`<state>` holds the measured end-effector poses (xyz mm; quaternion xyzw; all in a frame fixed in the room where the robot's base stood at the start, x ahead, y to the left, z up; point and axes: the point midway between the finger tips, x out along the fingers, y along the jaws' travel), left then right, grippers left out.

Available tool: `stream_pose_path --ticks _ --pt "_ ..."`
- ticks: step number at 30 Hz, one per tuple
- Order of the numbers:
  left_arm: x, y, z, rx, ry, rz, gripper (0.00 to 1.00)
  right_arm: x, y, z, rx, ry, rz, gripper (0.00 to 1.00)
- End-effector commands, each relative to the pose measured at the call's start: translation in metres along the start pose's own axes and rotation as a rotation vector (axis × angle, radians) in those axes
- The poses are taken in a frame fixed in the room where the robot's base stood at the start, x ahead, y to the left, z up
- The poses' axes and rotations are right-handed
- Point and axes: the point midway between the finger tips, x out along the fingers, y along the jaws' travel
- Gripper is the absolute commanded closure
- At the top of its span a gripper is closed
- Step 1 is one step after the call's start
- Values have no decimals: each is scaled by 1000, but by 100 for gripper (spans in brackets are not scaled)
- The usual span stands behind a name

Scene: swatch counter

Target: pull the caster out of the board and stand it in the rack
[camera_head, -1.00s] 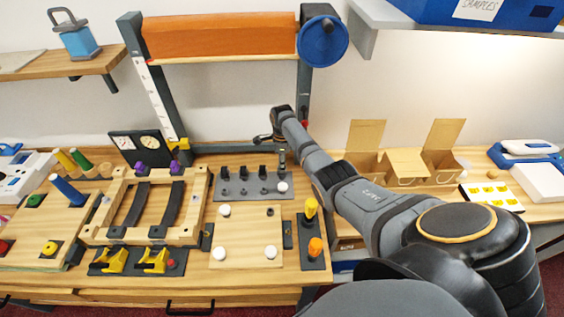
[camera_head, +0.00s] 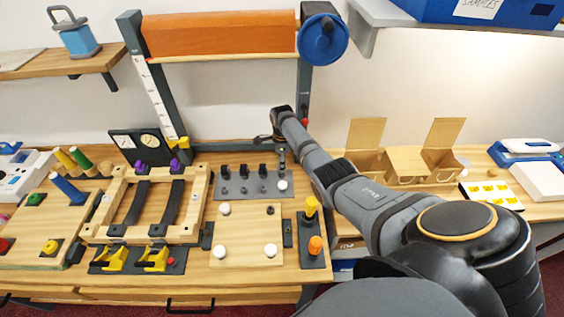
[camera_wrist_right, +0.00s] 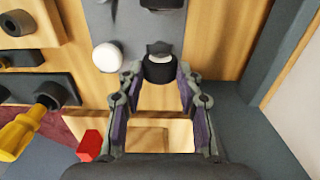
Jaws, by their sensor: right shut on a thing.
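My right gripper (camera_head: 282,157) is at the right end of the grey rack's back row. In the right wrist view my right gripper (camera_wrist_right: 161,76) is shut on the caster (camera_wrist_right: 160,68), a small dark piece with a greyish top between the fingertips. I cannot tell whether the caster touches the rack. The grey rack (camera_head: 235,195) bears several black pieces at the back and a white knob (camera_head: 283,186) at its front right. The pale board (camera_head: 246,232) in front has white knobs at three corners and a dark spot at its back right corner. My left gripper is out of view.
A dark block with a yellow (camera_head: 311,206) and an orange handle (camera_head: 315,245) stands right of the board. A wooden frame (camera_head: 195,205) with dark straps lies to the left. A dark upright post (camera_head: 304,85) rises behind my gripper. Cardboard boxes (camera_head: 405,160) stand farther right.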

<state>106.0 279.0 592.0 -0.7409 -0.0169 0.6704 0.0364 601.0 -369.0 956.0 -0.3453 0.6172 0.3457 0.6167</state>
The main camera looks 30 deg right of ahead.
Motion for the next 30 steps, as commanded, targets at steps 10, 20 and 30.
stream_pose_path --ticks 10,20,30 --pt "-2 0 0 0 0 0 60 0 0 0 0 0 -1 61" --pt "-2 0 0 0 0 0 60 0 0 0 0 0 -1 38" --pt "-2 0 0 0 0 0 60 0 0 0 0 0 0 23"
